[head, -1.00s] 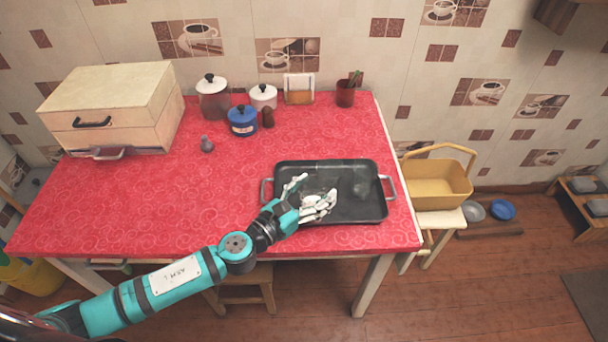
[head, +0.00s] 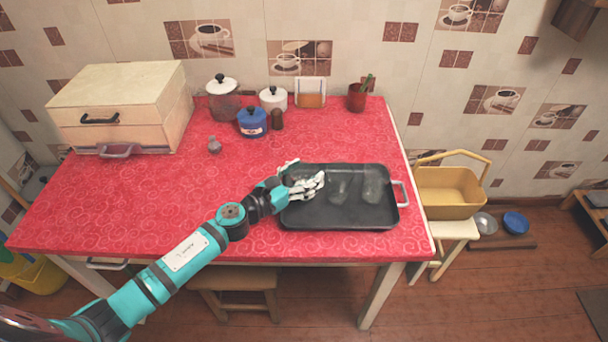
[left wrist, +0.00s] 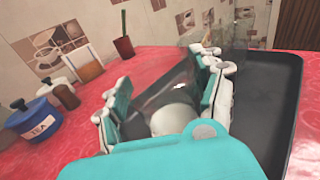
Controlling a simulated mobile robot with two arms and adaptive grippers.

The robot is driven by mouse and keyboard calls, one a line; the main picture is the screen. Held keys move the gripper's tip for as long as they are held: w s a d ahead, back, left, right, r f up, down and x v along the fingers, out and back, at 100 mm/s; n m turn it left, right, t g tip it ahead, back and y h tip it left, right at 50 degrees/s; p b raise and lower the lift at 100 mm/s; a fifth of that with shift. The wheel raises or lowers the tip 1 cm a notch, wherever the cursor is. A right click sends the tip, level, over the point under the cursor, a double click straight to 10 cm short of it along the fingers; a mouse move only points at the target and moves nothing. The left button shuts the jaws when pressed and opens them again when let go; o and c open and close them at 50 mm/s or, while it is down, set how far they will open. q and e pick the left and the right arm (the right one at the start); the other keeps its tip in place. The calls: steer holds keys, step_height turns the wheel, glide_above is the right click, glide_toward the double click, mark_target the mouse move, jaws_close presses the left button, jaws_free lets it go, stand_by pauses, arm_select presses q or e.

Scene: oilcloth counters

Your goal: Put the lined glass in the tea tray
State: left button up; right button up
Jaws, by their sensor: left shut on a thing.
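The tea tray (head: 350,219) is a dark, shallow rectangular tray with metal handles, at the front right of the red counter. My left gripper (head: 307,183) is over the tray's left end. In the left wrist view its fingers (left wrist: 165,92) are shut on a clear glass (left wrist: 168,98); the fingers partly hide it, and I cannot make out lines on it. Two clear glasses, a left one (head: 339,189) and a right one (head: 373,187), show at the tray, right of the gripper. Clear glass also shows beyond the fingers in the left wrist view (left wrist: 232,40). My right gripper is not in view.
A blue tea canister (head: 252,123), a brown shaker (head: 277,119), lidded jars and a red pot (head: 357,98) stand at the back. A wooden box (head: 120,105) is at the back left. A yellow basket (head: 447,190) sits right of the counter. The counter's left front is clear.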

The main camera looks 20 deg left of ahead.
arm_select(q)
steer(key=o, duration=1.4)
steer(key=shift+r, duration=0.1)
steer(key=shift+s+a, duration=0.1)
steer(key=shift+s, duration=0.1)
steer(key=b+v, duration=0.2)
steer(key=v, duration=0.9)
steer(key=shift+s+b, duration=0.25)
steer(key=shift+b, duration=0.05)
